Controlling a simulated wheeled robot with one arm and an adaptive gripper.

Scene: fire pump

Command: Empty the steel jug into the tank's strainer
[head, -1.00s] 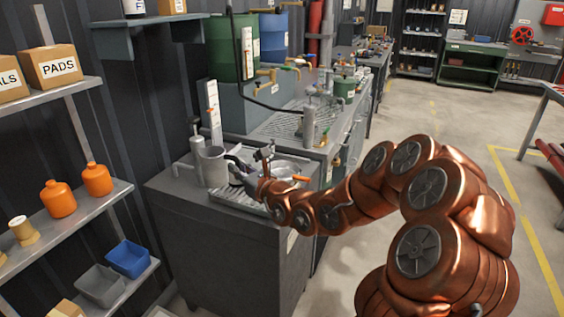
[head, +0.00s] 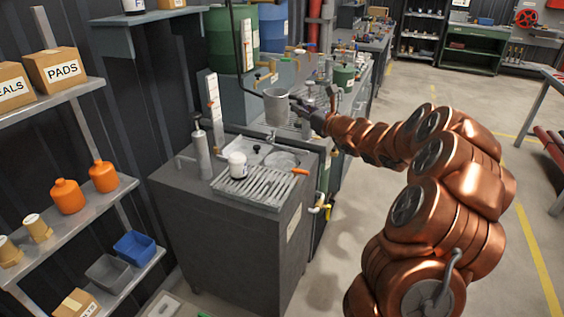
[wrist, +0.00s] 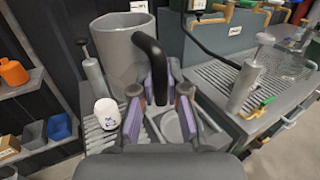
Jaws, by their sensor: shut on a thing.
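The steel jug (head: 277,110) is a grey cylinder with a black handle, held in the air above the back of the dark grey tank cabinet (head: 222,235). It looks roughly upright; its contents cannot be seen. My gripper (head: 303,110) is right of the jug. In the wrist view, my gripper's (wrist: 158,82) purple pads are shut on the black handle (wrist: 153,62), with the jug (wrist: 118,55) beyond. A round silver fitting (head: 283,159), which looks like the strainer, is in the cabinet top, below and in front of the jug. It is partly hidden between the fingers in the wrist view (wrist: 172,126).
A white bottle (head: 238,165) stands on a slatted drip tray (head: 258,188). A grey hand pump (head: 201,153) rises at the cabinet's left. An orange-handled part (head: 300,171) is near the right edge.

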